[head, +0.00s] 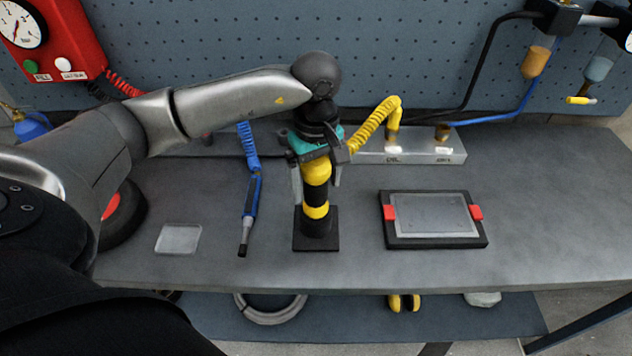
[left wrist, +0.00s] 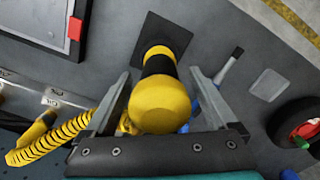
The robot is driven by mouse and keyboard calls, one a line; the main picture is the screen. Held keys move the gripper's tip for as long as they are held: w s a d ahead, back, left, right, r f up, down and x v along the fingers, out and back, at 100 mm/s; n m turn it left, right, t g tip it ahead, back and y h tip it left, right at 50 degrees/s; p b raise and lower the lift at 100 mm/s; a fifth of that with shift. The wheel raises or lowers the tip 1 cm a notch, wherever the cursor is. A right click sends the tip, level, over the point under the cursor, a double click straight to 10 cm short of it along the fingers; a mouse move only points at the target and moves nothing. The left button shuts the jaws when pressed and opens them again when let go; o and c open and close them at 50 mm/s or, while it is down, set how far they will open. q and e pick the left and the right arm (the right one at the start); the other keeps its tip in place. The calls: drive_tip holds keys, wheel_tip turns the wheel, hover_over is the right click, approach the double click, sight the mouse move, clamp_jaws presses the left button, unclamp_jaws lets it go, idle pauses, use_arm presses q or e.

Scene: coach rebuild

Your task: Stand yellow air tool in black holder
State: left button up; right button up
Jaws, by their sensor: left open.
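The yellow air tool (head: 317,172), banded yellow and black, stands upright with its lower end in the black holder (head: 328,243) on the bench. The holder's square base plate also shows in the left wrist view (left wrist: 147,32). My left gripper (head: 317,187) is over the tool from above, with one finger on each side of it. In the left wrist view the fingers are apart, with gaps beside the tool's round yellow top (left wrist: 160,106). The tool's coiled yellow hose (head: 375,120) runs up to the right. My right gripper is not in view.
A blue tool (head: 251,205) lies left of the holder, with a clear flat piece (head: 179,239) beyond it. A black-framed panel with red clips (head: 390,232) lies to the right. A metal manifold bar (head: 440,148) stands behind. The bench front is clear.

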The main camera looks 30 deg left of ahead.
use_arm(q)
wheel_tip(320, 180, up, 15)
drive_tip(key=shift+f, duration=0.15)
